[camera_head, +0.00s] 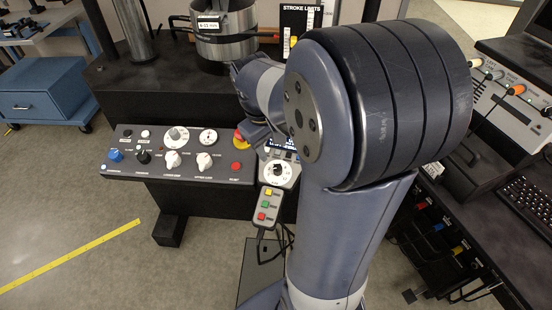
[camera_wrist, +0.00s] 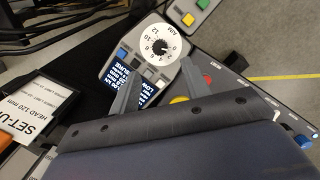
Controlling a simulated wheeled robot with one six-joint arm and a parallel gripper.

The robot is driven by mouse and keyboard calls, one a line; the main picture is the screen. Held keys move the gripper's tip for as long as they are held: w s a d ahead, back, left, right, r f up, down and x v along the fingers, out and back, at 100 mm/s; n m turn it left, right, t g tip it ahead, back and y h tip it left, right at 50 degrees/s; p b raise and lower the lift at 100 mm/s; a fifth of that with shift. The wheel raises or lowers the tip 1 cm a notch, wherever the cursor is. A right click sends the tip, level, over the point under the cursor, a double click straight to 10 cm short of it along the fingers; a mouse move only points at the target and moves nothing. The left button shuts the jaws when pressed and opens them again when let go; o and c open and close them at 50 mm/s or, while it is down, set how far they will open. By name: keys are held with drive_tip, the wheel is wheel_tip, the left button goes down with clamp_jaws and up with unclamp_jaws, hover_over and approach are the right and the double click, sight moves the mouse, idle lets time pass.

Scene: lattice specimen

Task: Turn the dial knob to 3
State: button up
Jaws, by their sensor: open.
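The dial (camera_head: 278,172) has a white round face and a dark centre knob, on a small grey unit at the right end of the control panel. In the wrist view the dial knob (camera_wrist: 160,46) sits inside a numbered white scale, beyond my fingertips. Its pointer is too small to read surely. My gripper (camera_wrist: 161,72) is open, its two grey fingers apart with nothing between them. They point toward the dial from its display side, and I cannot tell how far away they are. In the head view my arm hides the fingers.
The control panel (camera_head: 139,165) holds white knobs, a red button and a red emergency stop (camera_head: 240,138). A pendant (camera_head: 268,204) with yellow, green and red buttons hangs just below the dial. A lit display (camera_wrist: 122,82) lies beside the left finger. A set-up card (camera_wrist: 38,115) stands at left.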

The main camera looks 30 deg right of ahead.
sight(277, 168)
drive_tip(key=f, duration=0.3)
drive_tip(key=d+f, duration=0.1)
drive_tip(key=f, duration=0.1)
drive_tip(key=f+b, duration=0.1)
drive_tip(key=f, duration=0.2)
drive_tip(key=shift+w+d+f, duration=0.15)
drive_tip(key=shift+d+f, duration=0.15)
drive_tip(key=shift+c, duration=0.5)
clamp_jaws()
